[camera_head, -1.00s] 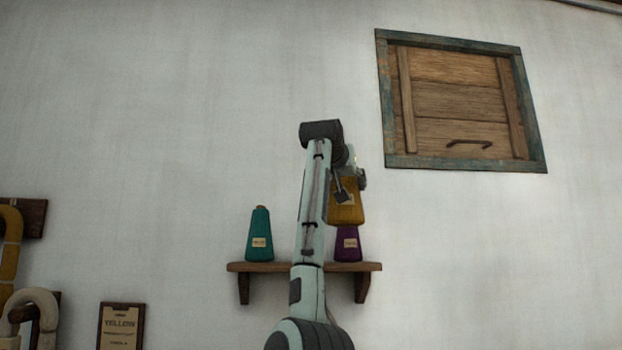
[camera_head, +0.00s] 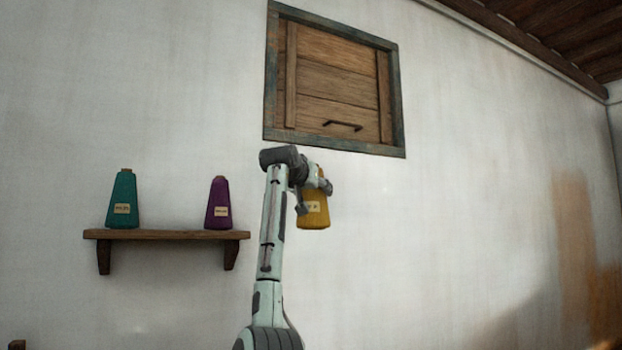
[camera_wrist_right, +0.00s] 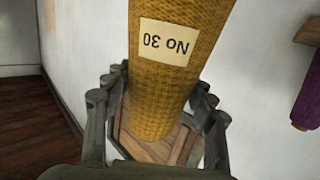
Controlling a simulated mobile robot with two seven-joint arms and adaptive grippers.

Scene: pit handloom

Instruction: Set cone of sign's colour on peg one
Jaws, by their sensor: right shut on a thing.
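The yellow cone (camera_head: 314,214) hangs in my right gripper (camera_head: 315,186), to the right of the wall shelf and below the shuttered window. In the right wrist view the cone (camera_wrist_right: 165,95) has a pale label reading "No 30", seen upside down. The fingers of my right gripper (camera_wrist_right: 155,110) are closed on either side of it. A teal cone (camera_head: 122,200) and a purple cone (camera_head: 218,203) stand upright on the shelf. The purple cone also shows in the right wrist view (camera_wrist_right: 308,95). The sign, the peg and my left gripper are not in view.
The wooden shelf (camera_head: 165,234) is fixed to the pale wall, with bare room between its two cones. A shuttered wooden window (camera_head: 335,85) is above my right arm. The wall to the right is clear, with an orange-brown patch (camera_head: 580,250).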

